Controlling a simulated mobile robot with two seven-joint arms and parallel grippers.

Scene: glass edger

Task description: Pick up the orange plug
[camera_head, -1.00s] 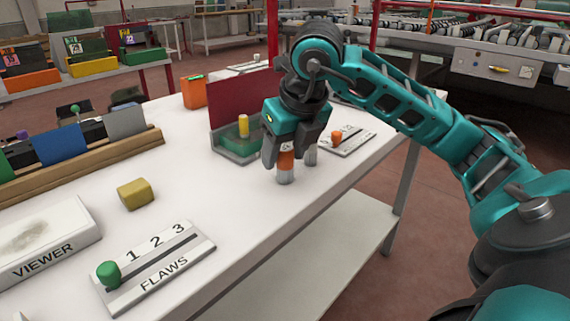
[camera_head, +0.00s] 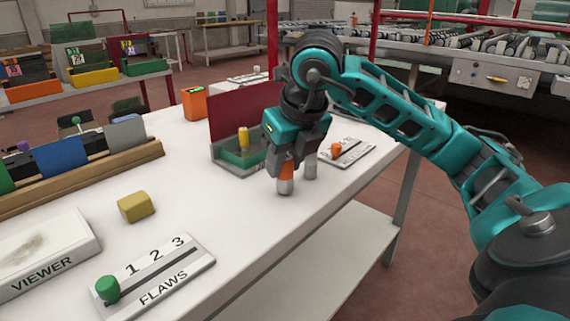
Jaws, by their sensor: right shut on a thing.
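The orange plug (camera_head: 286,172) stands upright on the white table, with an orange upper part and a grey metal lower end (camera_head: 285,187). My right gripper (camera_head: 287,170) points down from above and is shut on the plug's orange part, its dark fingers covering much of it. The plug's lower end appears at table level; I cannot tell whether it touches. My left gripper is not in view.
A green holder with a yellow peg (camera_head: 244,139) and a dark red panel (camera_head: 240,108) stand close behind left. A numbered slider plate with an orange knob (camera_head: 336,149) lies to the right. A yellow block (camera_head: 136,206) and the FLAWS plate (camera_head: 168,276) are nearer left.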

